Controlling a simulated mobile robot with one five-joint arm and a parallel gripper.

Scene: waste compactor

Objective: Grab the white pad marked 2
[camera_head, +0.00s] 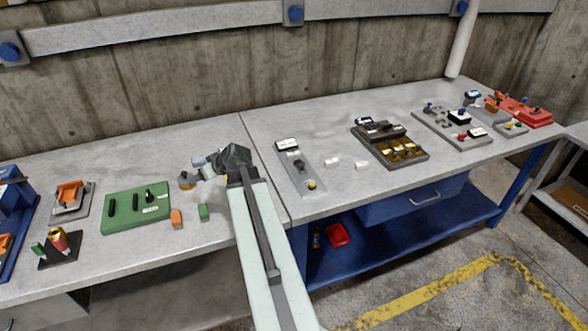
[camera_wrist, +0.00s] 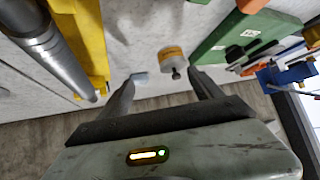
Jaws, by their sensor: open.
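Two small white pads lie on the right-hand bench, one at the left (camera_head: 332,162) and one at the right (camera_head: 362,166). Their markings are too small to read, so I cannot tell which is marked 2. My gripper (camera_wrist: 164,90) is open and over the left bench, left of both pads in the head view.
A grey panel (camera_head: 304,181) stands left of the pads and a brown tray (camera_head: 413,161) right of them. A green board (camera_head: 120,213), an orange block (camera_head: 177,218) and a green block (camera_head: 203,212) are on the left bench. Bare bench surrounds the pads.

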